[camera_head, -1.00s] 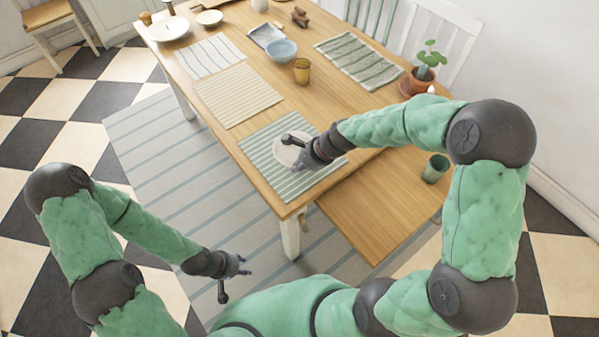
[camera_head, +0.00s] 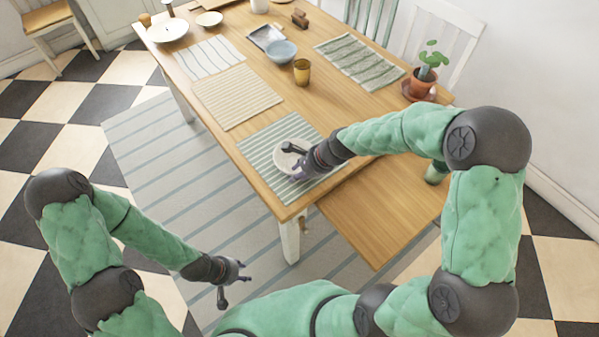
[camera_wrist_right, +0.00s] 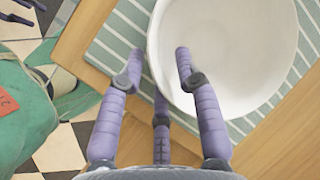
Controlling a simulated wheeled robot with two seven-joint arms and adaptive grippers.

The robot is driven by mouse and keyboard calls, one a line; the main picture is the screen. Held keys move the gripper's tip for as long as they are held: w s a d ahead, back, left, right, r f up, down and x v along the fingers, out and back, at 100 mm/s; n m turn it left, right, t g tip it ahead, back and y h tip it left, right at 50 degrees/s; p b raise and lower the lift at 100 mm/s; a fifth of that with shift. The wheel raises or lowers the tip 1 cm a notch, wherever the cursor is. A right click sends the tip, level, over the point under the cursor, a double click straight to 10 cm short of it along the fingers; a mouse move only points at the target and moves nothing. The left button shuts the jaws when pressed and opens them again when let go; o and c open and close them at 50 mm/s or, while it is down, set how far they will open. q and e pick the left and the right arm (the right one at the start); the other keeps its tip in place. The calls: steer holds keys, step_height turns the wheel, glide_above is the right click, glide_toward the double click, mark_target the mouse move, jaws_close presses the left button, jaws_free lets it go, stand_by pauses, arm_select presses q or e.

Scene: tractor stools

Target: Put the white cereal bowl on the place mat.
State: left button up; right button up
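The white cereal bowl (camera_head: 284,160) is upright on the green-and-white striped place mat (camera_head: 262,145) at the near end of the table. My right gripper (camera_head: 293,160) is at the bowl's near right side and hides part of it. In the right wrist view, the fingers (camera_wrist_right: 158,54) are spread apart around the bowl's rim, one outside the bowl (camera_wrist_right: 235,50) and one over its inside. I see no firm grip on the wall. My left gripper (camera_head: 242,282) is open and empty, low in front of the table, away from the bowl.
A beige mat (camera_head: 237,95), a blue bowl (camera_head: 281,51) and an amber glass (camera_head: 302,72) are farther back on the table. A potted plant (camera_head: 424,80) stands at the right edge. A wooden bench (camera_head: 375,215) is beside the table.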

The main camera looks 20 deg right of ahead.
steer(key=shift+r, duration=0.1)
steer(key=shift+r, duration=0.2)
steer(key=p+v, duration=0.5)
steer(key=v, duration=0.6)
steer(key=shift+s+d+r, duration=0.15)
steer(key=shift+s+r, duration=0.05)
steer(key=shift+r, duration=0.15)
steer(key=shift+f, duration=0.1)
